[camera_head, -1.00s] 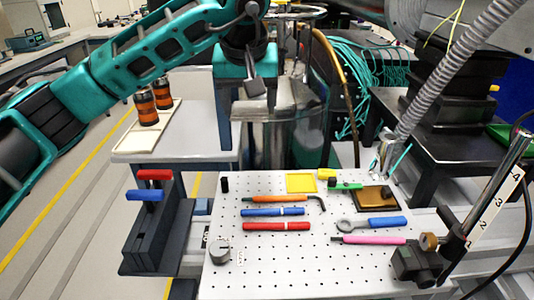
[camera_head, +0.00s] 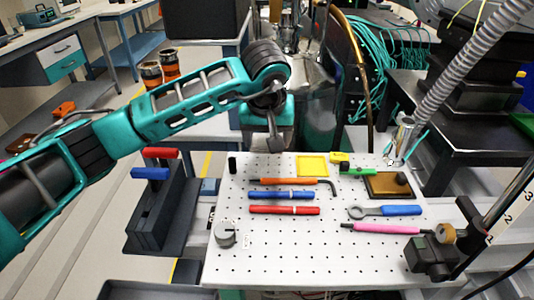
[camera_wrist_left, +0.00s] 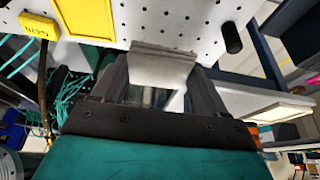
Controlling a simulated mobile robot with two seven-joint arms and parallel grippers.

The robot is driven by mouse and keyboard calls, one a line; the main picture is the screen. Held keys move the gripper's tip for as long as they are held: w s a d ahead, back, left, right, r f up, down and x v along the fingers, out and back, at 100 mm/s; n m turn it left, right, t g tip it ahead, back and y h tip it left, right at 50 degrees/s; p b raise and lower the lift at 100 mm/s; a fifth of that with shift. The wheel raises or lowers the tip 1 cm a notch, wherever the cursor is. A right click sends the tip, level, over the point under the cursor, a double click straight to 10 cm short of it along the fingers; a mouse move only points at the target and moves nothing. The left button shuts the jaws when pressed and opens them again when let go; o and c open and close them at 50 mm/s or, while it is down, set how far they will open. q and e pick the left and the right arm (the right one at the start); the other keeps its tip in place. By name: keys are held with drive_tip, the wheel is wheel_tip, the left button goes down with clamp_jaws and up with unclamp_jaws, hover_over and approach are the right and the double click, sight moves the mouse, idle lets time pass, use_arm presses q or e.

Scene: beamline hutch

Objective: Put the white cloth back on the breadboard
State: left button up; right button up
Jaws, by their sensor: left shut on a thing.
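The breadboard (camera_head: 310,240) is a white perforated plate with tools lying on it. My left gripper (camera_head: 275,145) is over its back edge, left of the yellow square frame, pointing down. In the left wrist view the gripper (camera_wrist_left: 162,80) is shut on the white cloth (camera_wrist_left: 163,66), a small pale folded piece between the fingers. The cloth's edge overlaps the breadboard (camera_wrist_left: 190,14) in that view; I cannot tell whether it touches. In the head view the cloth cannot be made out clearly. My right gripper is not in view.
Several pens and wrenches, a yellow frame (camera_head: 312,166) and a brown block (camera_head: 388,185) lie on the breadboard. A black cylinder (camera_head: 232,165) stands at its back left corner and a grey knob (camera_head: 225,234) at its left edge. The front middle is bare.

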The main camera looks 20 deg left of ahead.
sight(267, 152)
use_arm(q)
drive_tip(key=shift+f, duration=2.15)
drive_tip(key=shift+f+b, duration=0.1)
drive_tip(key=shift+b, duration=0.2)
drive_tip(key=o, duration=1.1)
drive_tip(key=shift+r, duration=0.2)
drive_tip(key=p+v, duration=0.1)
drive_tip(key=v, duration=1)
drive_tip(key=shift+s+r, duration=0.15)
drive_tip(key=shift+r, duration=0.25)
